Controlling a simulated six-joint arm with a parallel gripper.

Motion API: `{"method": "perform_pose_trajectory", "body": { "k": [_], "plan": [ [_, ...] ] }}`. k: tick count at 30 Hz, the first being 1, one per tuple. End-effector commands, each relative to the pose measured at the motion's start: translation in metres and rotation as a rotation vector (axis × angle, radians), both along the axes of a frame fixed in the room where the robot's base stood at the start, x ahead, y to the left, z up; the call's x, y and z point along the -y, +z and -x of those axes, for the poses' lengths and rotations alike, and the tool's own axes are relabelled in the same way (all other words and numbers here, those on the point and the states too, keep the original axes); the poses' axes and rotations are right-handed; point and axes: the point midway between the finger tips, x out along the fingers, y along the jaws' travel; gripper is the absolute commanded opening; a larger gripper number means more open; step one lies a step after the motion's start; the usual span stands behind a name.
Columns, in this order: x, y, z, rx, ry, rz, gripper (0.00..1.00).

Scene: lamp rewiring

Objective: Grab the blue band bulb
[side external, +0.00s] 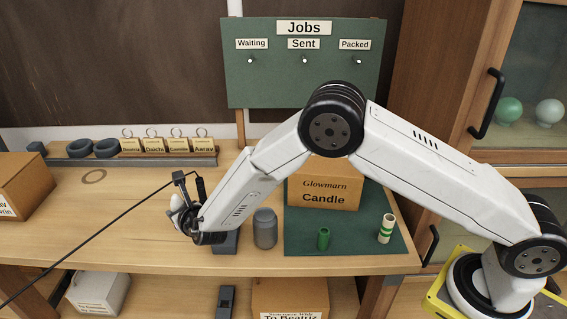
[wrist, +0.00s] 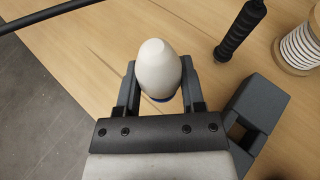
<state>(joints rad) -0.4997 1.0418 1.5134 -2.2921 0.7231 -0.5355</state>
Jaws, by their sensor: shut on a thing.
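The blue band bulb (wrist: 158,68) is a white, egg-shaped bulb between my two fingers in the wrist view. A thin strip of dark blue shows at its lower edge, near the gripper body. My gripper (wrist: 160,88) is shut on it, with one finger on each side. In the side view the white bulb (side external: 177,203) shows in part at the end of my arm, over the left part of the bench. My gripper (side external: 186,217) is dark and partly hidden there. Whether the bulb touches anything below it, I cannot tell.
A thin black rod (side external: 88,240) slants close by my gripper. A black ribbed handle (wrist: 240,30), a spool (wrist: 300,45) and a dark grey block (wrist: 258,108) lie near. A grey jar (side external: 265,229) and a green mat (side external: 352,240) stand right. The bench front-left is clear.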

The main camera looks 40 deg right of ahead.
Motion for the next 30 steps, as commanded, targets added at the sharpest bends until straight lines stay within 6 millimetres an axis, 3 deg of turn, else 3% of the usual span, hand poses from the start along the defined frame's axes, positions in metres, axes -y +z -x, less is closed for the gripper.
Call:
{"method": "perform_pose_trajectory", "body": {
  "k": [11, 21, 30],
  "plan": [
    [0.011, 0.048, 0.037, 0.003, 0.001, -0.001, 0.0],
    [0.026, 0.068, 0.083, 0.002, 0.001, 0.0, 0.0],
    [0.036, 0.081, 0.112, 0.002, 0.0, -0.001, 0.0]
  ]
}}
